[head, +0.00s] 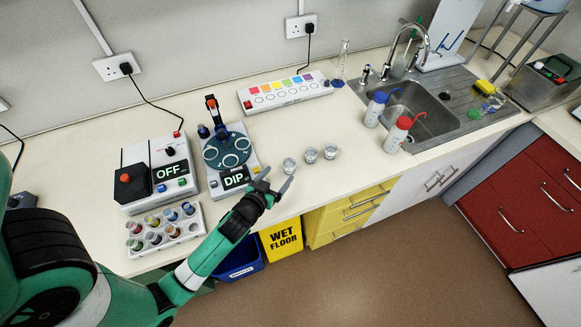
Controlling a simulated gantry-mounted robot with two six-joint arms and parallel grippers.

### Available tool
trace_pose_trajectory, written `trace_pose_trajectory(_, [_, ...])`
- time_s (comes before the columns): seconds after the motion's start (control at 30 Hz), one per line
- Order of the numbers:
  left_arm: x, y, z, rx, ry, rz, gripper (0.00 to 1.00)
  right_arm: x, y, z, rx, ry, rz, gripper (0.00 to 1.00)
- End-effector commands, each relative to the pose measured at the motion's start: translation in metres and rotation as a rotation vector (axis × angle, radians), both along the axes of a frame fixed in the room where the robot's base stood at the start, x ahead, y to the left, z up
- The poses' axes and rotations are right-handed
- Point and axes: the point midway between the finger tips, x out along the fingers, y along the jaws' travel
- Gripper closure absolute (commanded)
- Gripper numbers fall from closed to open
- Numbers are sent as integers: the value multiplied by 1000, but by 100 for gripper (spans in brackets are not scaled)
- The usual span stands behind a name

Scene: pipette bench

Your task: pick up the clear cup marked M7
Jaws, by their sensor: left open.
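Three small clear cups stand in a short row near the front edge of the bench: a left cup (289,165), a middle cup (310,156) and a right cup (330,152). Their markings are too small to read, so I cannot tell which is M7. My left gripper (279,175) is open and empty. It is just in front of and to the left of the left cup, by the bench edge. I cannot tell whether it touches that cup. My right gripper is not in view.
A device reading DIP (234,180) and one reading OFF (168,187) stand left. A rack of vials (150,254) is in front. A colour-strip block (285,92) lies behind the cups. Red-capped (396,136) and blue-capped (374,112) bottles stand right, by the sink (425,120).

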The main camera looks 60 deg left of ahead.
Motion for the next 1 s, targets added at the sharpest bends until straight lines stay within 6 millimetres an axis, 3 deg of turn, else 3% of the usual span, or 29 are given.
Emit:
trace_pose_trajectory(0.13, [19,15,-10,1,-2,0,13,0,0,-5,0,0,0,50])
trace_pose_trajectory(0.37, [26,20,-14,1,0,-1,13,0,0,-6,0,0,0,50])
trace_pose_trajectory(0.63, [59,43,-30,1,-2,0,13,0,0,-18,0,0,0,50])
trace_pose_trajectory(0.9, [64,46,-31,0,-1,-1,13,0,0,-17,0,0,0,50])
trace_pose_trajectory(1.0, [64,46,-31,0,-1,-1,28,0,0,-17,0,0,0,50])
